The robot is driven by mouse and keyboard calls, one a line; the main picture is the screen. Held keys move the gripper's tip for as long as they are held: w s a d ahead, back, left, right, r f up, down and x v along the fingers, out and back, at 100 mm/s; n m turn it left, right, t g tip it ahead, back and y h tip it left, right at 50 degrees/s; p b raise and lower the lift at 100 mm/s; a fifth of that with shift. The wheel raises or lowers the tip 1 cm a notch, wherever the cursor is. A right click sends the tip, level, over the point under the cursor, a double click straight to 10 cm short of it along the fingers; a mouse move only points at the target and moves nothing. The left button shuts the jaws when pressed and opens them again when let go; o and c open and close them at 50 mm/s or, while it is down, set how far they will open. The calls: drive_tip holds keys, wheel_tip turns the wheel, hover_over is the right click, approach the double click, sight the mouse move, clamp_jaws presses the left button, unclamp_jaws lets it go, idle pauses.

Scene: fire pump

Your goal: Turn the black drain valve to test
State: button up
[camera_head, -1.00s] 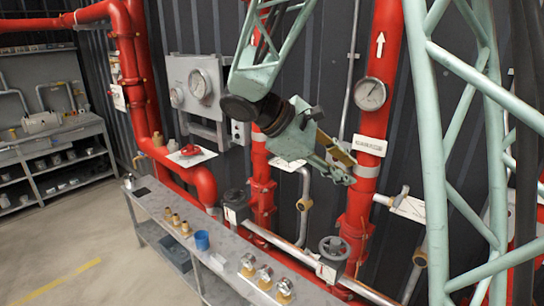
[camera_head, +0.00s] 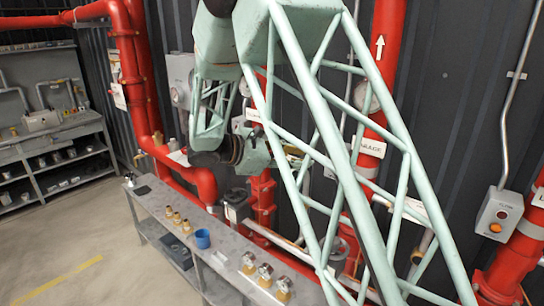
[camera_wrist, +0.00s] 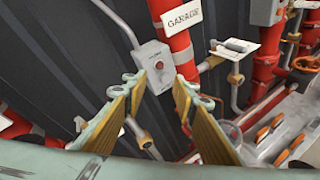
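A dark lever handle (camera_wrist: 237,45) lies across a white placard (camera_wrist: 239,56) right of the GARAGE pipe in the wrist view. It looks like the black drain valve, but its label is unreadable. A thin pipe with a brass-coloured fitting (camera_wrist: 235,80) runs below it. In the head view the placard (camera_head: 414,208) shows only partly behind my arm. My gripper (camera_wrist: 160,98) is open and empty, its two yellowish fingers spread apart. The handle is beyond and to the right of the fingertips, not touching them. In the head view my arm's lattice hides most of the gripper.
A grey control box (camera_wrist: 155,68) shows beyond the fingers, beside the red GARAGE pipe (camera_wrist: 172,40).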

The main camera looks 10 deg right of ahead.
drive_tip(key=w+a+f+n+t+p, duration=0.1)
drive_tip(key=w+a+f+n+t, duration=0.2)
drive_tip(key=w+a+f, duration=0.2)
drive_tip(key=w+a+f+n+t+p, duration=0.1)
drive_tip(key=w+a+f+n+t, duration=0.3)
drive_tip(key=w+a, duration=0.6)
wheel_tip(320, 180, down, 2)
drive_tip(key=shift+w+a+f, duration=0.1)
drive_tip(key=shift+w+a, duration=0.15)
drive_tip(key=shift+a, duration=0.25)
drive_tip(key=shift+w+d, duration=0.1)
drive_tip(key=shift+d, duration=0.05)
drive_tip(key=shift+p+x, duration=0.75)
drive_tip(key=shift+x, duration=5.95)
clamp_jaws()
